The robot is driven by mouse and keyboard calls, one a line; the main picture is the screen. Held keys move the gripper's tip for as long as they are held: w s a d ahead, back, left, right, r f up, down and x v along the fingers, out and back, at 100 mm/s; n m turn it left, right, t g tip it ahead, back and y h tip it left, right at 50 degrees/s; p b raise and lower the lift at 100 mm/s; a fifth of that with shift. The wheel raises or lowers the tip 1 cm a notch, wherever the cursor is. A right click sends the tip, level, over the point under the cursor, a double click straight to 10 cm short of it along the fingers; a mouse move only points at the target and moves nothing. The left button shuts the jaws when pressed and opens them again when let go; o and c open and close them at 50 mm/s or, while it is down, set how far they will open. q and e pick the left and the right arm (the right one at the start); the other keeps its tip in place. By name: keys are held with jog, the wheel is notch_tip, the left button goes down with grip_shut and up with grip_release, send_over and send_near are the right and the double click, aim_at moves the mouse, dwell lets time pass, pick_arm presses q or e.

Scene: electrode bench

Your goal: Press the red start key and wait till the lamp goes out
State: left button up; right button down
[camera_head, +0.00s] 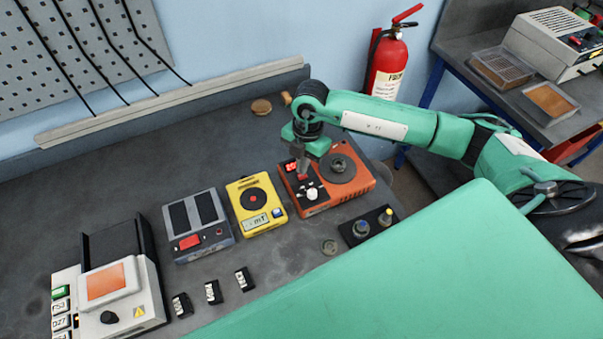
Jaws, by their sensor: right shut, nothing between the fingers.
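An orange-red device (345,193) with a dark round plate, a white knob (312,194) and a small lit red display (291,167) stands on the bench. My right gripper (303,171) is shut and empty, pointing down at this device, its tips at or just above a small red key (303,178). I cannot tell whether they touch the key, which is partly hidden by the fingers. A grey device (204,229) to the left also has a red key (189,242). Which lamp is meant, I cannot tell. My left gripper is not in view.
A yellow meter (255,206) stands close left of the orange-red device. A white-and-black device (110,285) stands front left.

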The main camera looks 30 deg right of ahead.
jog(key=shift+f+b, duration=0.65)
jog(key=shift+f, duration=0.25)
dwell(0.8)
jog(key=shift+r, duration=0.1)
jog(key=shift+r+p, duration=2)
jog(key=shift+r, duration=0.95)
